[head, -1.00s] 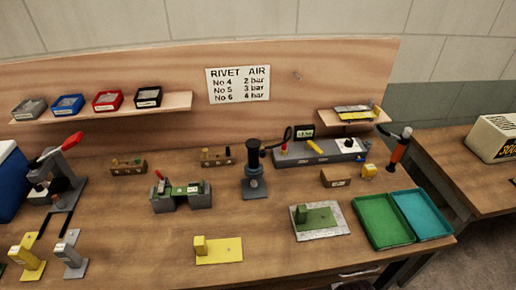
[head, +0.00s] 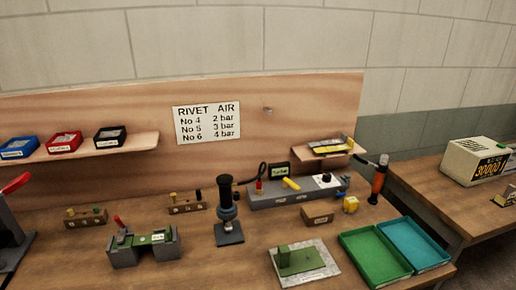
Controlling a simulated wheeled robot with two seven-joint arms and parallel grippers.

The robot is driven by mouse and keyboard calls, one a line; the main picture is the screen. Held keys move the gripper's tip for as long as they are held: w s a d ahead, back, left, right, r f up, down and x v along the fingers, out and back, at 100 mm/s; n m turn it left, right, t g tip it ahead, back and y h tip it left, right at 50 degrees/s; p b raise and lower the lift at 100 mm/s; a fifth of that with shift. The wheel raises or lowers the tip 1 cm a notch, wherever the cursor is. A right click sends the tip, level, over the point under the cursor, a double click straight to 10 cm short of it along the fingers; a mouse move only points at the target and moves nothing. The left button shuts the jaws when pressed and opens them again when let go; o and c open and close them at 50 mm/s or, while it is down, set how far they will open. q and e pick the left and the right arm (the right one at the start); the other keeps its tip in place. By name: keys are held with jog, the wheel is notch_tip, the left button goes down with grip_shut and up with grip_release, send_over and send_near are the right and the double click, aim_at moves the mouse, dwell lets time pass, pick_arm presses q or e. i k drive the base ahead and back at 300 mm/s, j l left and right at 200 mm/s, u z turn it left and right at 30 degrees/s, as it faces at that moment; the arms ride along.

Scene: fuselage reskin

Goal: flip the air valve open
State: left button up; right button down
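A long grey air unit (head: 270,200) stands at the back right of the bench. A small yellow lever (head: 291,184) lies slanted on its top and looks like the air valve's handle. Its exact open or closed position is too small to tell. A dark display (head: 279,170) stands behind the lever. A black knob on a white dial (head: 326,179) is to its right. A small red part (head: 259,187) is at the unit's left end. Neither of my grippers shows in the head view.
A black upright tool (head: 228,210) stands left of the unit, with a dark hose beside it. Green (head: 374,255) and teal (head: 413,246) trays lie at the front right.

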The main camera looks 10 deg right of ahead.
aim_at(286, 182)
jog(key=i+l, duration=0.1)
jog(key=l, duration=0.3)
jog(key=i+l+u, duration=0.1)
jog(key=l, duration=0.3)
jog(key=i+l, duration=0.1)
jog(key=l, duration=0.35)
jog(key=i+l, duration=0.1)
jog(key=l, duration=0.3)
jog(key=u, duration=0.05)
